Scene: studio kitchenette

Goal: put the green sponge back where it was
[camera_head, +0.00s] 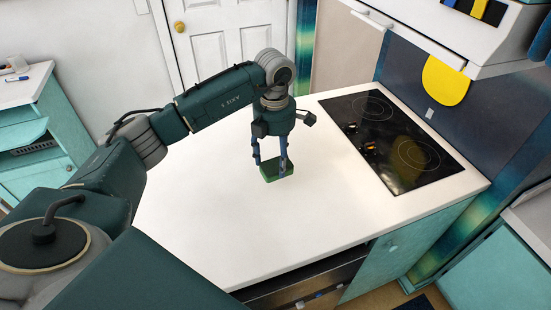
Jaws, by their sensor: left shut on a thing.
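The green sponge (276,172) is a small dark green block at the middle of the white counter in the head view. My left gripper (270,165) points down over it and is shut on it, with a finger at each side. The sponge is at or just above the counter top; I cannot tell whether it touches. The fingers hide part of the sponge. My right gripper is not in view.
The white counter (215,225) is clear around the sponge. A black cooktop (392,140) with small items on it lies to the right. Below the front edge, a drawer or compartment (310,285) stands open. A range hood (440,30) overhangs the back right.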

